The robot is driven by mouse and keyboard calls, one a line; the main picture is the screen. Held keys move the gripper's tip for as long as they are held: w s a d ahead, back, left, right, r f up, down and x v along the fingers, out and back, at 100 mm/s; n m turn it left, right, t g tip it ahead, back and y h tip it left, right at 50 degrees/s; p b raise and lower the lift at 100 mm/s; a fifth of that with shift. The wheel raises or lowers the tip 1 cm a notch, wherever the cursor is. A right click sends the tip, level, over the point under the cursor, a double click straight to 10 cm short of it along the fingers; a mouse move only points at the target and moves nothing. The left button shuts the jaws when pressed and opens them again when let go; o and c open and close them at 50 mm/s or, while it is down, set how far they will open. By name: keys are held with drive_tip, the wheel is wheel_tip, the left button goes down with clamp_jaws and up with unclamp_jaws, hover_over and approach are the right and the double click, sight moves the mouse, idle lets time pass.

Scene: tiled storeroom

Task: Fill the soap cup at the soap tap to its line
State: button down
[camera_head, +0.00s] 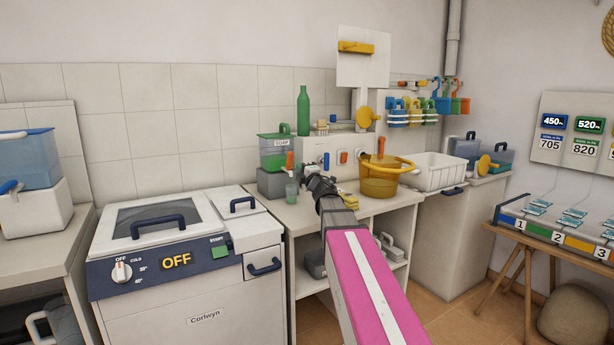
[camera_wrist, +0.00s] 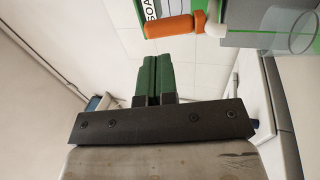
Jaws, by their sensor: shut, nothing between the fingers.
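The soap tank (camera_head: 273,154), green and see-through with a SOAP label, stands on a grey block on the middle counter. Its orange tap handle (camera_head: 290,160) is at its right front; the handle also shows large in the wrist view (camera_wrist: 172,26), near a white knob. The soap cup (camera_head: 292,193), small and clear with a greenish tint, stands below the tap. It shows partly at the wrist view's top right (camera_wrist: 289,30); its level and line cannot be read. My gripper (camera_wrist: 152,80) has its green fingers together, empty, apart from handle and cup. In the head view it is right of the cup.
A green bottle (camera_head: 303,110) stands behind. A washing machine marked OFF (camera_head: 178,261) is at left, a white basin (camera_head: 433,172) at right.

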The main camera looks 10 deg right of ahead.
sight(292, 156)
drive_tip(key=x, duration=0.6)
drive_tip(key=shift+w+a+r, duration=0.25)
drive_tip(key=shift+w+r, duration=0.35)
drive_tip(key=shift+w, duration=0.1)
drive_tip(key=shift+s, duration=0.1)
